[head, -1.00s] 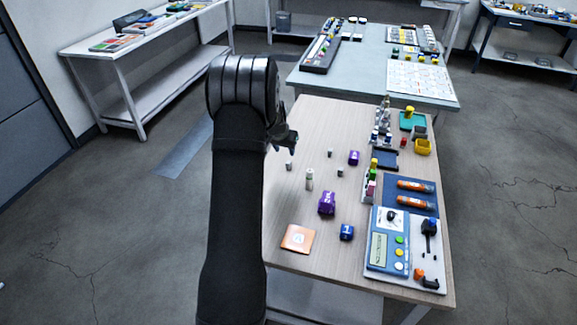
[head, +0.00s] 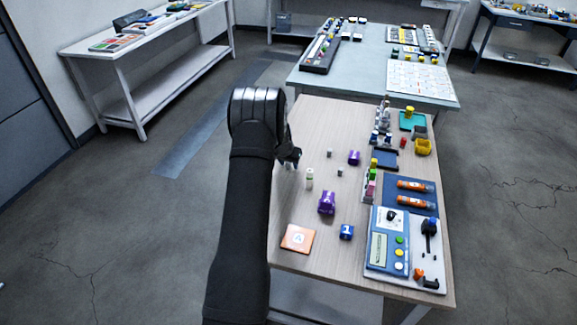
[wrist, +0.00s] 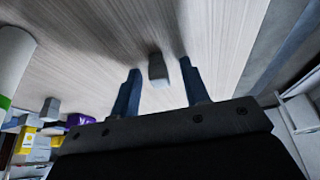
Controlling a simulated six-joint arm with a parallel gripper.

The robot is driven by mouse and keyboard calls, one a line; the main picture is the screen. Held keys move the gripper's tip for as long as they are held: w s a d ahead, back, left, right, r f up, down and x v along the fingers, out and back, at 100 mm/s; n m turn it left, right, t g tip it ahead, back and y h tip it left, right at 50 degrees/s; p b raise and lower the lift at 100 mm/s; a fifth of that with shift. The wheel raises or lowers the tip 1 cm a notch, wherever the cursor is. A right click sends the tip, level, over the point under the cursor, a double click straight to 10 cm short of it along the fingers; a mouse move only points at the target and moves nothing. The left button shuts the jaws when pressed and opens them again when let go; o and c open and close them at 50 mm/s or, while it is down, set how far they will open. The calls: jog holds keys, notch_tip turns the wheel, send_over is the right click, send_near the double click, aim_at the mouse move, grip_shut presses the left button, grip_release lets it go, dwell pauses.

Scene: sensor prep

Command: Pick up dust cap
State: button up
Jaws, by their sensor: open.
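A small grey cap, likely the dust cap (wrist: 157,70), stands on the wooden table in the wrist view. It appears between the fingertips of my gripper (wrist: 160,67), with a visible gap on each side. The fingers are apart and hold nothing. In the head view my gripper (head: 292,160) is low over the table's left edge and largely hides this cap. Two similar small grey caps stand to the right, one farther back (head: 329,154) and one nearer (head: 340,173).
A white vial with a green band (head: 309,179) stands close to the right of my gripper. A blue device (head: 388,240) fills the front right. The table's left edge is close.

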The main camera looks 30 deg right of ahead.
grip_shut()
jog(key=shift+r, duration=0.15)
